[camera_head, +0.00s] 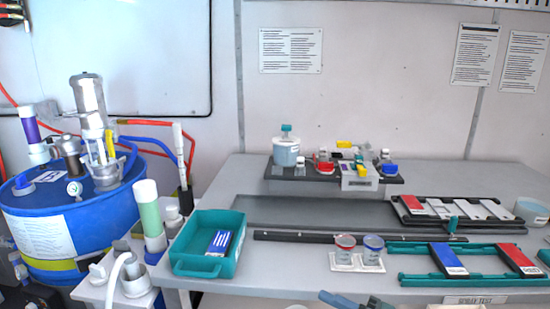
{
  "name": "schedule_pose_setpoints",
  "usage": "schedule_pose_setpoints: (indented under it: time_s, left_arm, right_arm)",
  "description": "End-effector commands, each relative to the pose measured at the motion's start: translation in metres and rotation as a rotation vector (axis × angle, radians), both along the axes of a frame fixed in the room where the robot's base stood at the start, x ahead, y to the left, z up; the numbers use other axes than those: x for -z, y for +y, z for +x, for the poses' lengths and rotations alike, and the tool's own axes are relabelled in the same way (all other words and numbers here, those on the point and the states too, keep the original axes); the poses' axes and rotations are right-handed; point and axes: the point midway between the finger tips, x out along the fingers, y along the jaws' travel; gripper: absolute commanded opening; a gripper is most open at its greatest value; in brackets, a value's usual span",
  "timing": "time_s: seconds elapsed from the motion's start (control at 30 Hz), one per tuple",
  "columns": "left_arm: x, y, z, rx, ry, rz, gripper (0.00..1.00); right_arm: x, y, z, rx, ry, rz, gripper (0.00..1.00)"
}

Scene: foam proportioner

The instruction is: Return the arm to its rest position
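Neither of my arms can be made out with certainty, and no gripper shows in the head view. A grey-blue and teal shape (345,300) is cut off by the bottom edge; I cannot tell what it is. The grey workbench (300,180) fills the middle and right. A teal bin (185,263) at its left front holds a blue and white block (219,242). Two small cups (344,248) with reddish and bluish contents stand on a white holder at the front middle.
A blue drum (80,215) with a metal pump (90,100) and hoses stands at left. A dark tray (335,183) at the back holds a jar (286,150) and coloured fittings. Teal racks (415,281) with blue and red blocks lie at right. The recessed grey strip (310,212) looks clear.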

Motion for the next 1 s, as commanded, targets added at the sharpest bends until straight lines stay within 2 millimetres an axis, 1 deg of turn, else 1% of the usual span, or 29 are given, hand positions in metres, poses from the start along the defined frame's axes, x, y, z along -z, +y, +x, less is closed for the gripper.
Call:
schedule_pose_setpoints:
  time_s: [0.03,0.07,0.13,0.17,0.2,0.27,0.3,0.4,0.5,0.6,0.67,1.0]
  left_arm:
    - [-0.001,0.0,-0.002,-0.002,0.005,0.0,0.36]
    - [-0.001,0.001,-0.002,-0.003,0.008,0.001,0.36]
    - [-0.001,0.001,-0.003,-0.004,0.012,0.002,0.36]
    - [-0.001,0.002,-0.003,-0.005,0.014,0.003,0.36]
    - [-0.001,0.002,-0.003,-0.006,0.016,0.004,0.36]
    - [0.0,0.003,-0.004,-0.008,0.02,0.006,0.36]
    - [0.001,0.003,-0.004,-0.008,0.023,0.007,0.36]
    - [0.002,0.004,-0.005,-0.01,0.029,0.009,0.36]
    - [0.002,0.004,-0.004,-0.013,0.028,0.009,0.36]
    - [0.0,0.005,-0.002,-0.014,0.024,0.009,0.36]
    - [0.0,0.005,-0.002,-0.015,0.022,0.009,0.36]
    - [-0.001,0.005,0.0,-0.015,0.019,0.009,0.36]
  right_arm:
    - [0.01,0.002,-0.008,0.105,0.128,0.133,0.38]
    - [0.016,0.0,-0.011,0.172,0.202,0.202,0.38]
    - [0.039,-0.009,-0.02,0.329,0.398,0.347,0.38]
    - [0.052,-0.013,-0.027,0.396,0.491,0.402,0.38]
    - [0.07,-0.019,-0.038,0.483,0.612,0.469,0.38]
    - [0.099,-0.027,-0.058,0.603,0.797,0.552,0.38]
    - [0.117,-0.031,-0.075,0.672,0.914,0.596,0.38]
    - [0.152,-0.035,-0.114,0.804,1.155,0.672,0.38]
    - [0.172,-0.035,-0.143,0.877,1.308,0.706,0.38]
    - [0.181,-0.034,-0.157,0.91,1.383,0.721,0.38]
    - [0.183,-0.034,-0.161,0.917,1.4,0.724,0.38]
    - [0.184,-0.033,-0.161,0.917,1.401,0.722,0.38]
